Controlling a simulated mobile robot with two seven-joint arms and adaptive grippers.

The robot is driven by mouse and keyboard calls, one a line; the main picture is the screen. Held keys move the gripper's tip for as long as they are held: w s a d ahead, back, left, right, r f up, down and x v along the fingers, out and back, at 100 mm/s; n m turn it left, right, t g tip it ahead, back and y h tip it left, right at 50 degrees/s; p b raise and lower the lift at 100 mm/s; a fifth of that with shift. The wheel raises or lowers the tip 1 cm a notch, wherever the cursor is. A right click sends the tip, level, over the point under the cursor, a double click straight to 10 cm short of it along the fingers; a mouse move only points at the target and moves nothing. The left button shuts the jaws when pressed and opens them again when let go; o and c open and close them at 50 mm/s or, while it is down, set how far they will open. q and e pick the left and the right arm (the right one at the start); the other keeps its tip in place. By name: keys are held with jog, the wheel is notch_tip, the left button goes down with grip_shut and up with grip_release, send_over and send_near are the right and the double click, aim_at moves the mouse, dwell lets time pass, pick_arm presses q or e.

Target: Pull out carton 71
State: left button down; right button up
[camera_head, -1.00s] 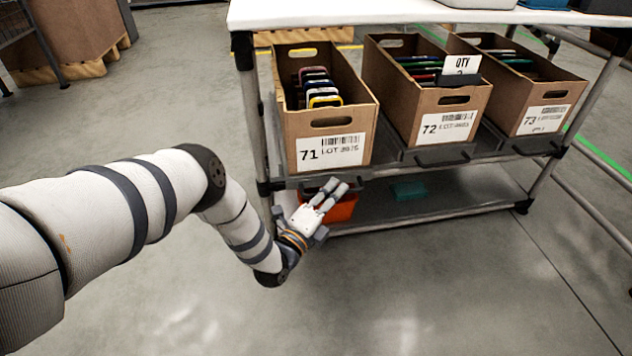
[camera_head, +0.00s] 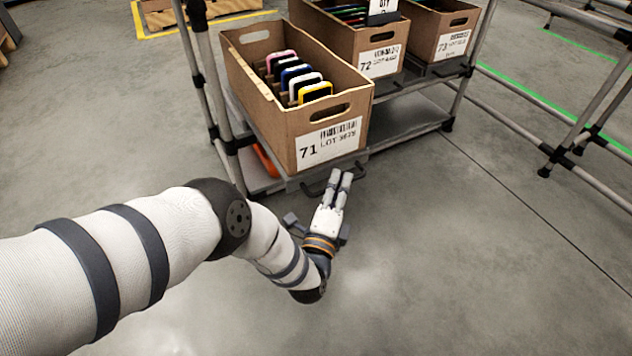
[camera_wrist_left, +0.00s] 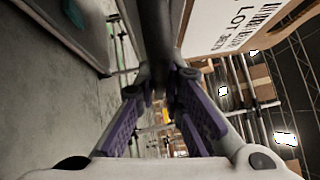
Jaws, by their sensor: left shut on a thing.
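Carton 71 (camera_head: 290,125) is a brown open box labelled "71" with a hand slot in its front. It holds a row of coloured-edged items (camera_head: 297,82). It sits on a dark pull-out tray (camera_head: 292,186) with a front handle (camera_head: 318,188), which juts out past the neighbouring trays. My left gripper (camera_head: 341,178) is shut on the tray handle below the carton's label. In the left wrist view the dark handle bar (camera_wrist_left: 153,40) runs between the purple-padded fingers, with the carton's label (camera_wrist_left: 240,25) at upper right. My right gripper is not in view.
Carton 72 (camera_head: 352,45) and carton 73 (camera_head: 440,35) stand farther back on the rack to the right. An orange bin (camera_head: 265,160) shows partly on the lower shelf. A rack post (camera_head: 208,90) stands left of carton 71. The floor in front is clear.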

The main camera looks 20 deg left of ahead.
pick_arm(q)
jog(key=s+d+p, duration=0.1)
jog(key=s+d, duration=0.4)
jog(key=d, duration=0.1)
dwell(0.3)
jog(key=shift+s+f, duration=0.1)
jog(key=c, duration=1.7)
grip_release()
jog(key=s, duration=0.4)
jog(key=s+f, duration=0.1)
jog(key=s, duration=0.7)
jog(key=shift+d+f, duration=0.2)
jog(key=shift+d, duration=0.2)
jog(key=shift+w, duration=0.1)
